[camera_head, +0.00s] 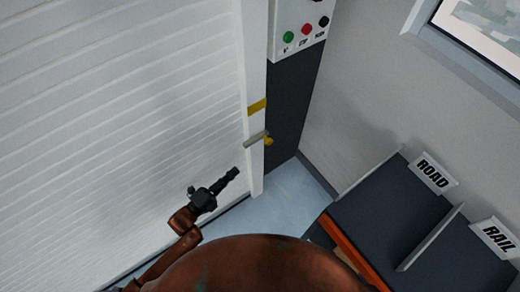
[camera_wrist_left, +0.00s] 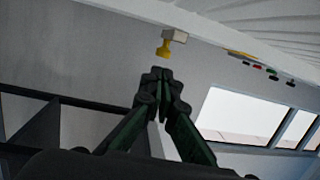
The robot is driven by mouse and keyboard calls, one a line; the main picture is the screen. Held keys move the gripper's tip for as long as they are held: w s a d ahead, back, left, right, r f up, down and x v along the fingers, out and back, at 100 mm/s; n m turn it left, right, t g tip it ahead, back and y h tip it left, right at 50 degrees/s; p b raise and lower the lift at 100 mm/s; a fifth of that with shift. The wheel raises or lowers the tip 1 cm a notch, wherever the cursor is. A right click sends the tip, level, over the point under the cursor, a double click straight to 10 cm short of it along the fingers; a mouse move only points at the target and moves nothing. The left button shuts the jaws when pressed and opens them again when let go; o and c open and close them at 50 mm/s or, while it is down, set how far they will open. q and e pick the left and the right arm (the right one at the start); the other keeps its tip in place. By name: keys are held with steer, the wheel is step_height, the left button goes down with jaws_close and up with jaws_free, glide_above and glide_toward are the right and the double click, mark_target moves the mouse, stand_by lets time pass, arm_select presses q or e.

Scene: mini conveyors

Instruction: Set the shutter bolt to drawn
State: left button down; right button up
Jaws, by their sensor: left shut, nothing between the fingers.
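The shutter bolt (camera_head: 255,138) is a short grey bar on the white frame at the right edge of the slatted shutter (camera_head: 120,110). It has a yellow knob (camera_head: 268,142) at its right end. In the left wrist view the yellow knob (camera_wrist_left: 163,48) hangs by a pale block, just beyond my fingertips. My left gripper (camera_head: 235,172) is shut and empty, below and left of the bolt and apart from it. It also shows in the left wrist view (camera_wrist_left: 160,74) with its fingertips together. My right gripper is not in view.
A yellow band (camera_head: 257,106) marks the frame above the bolt. A control panel (camera_head: 301,24) with green, red and black buttons is higher up. Dark bins with ROAD (camera_head: 433,173) and RAIL (camera_head: 497,238) signs stand at the lower right. Pale floor (camera_head: 290,193) lies between.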

arm_select(q)
steer(key=shift+s+d+r+m+h, duration=0.1)
steer(key=shift+s+r+m+h, duration=0.05)
steer(key=shift+r+m+h, duration=0.2)
steer(key=shift+f, duration=0.1)
steer(key=b+x, duration=0.2)
steer(key=x, duration=1.2)
steer(key=shift+f, duration=0.2)
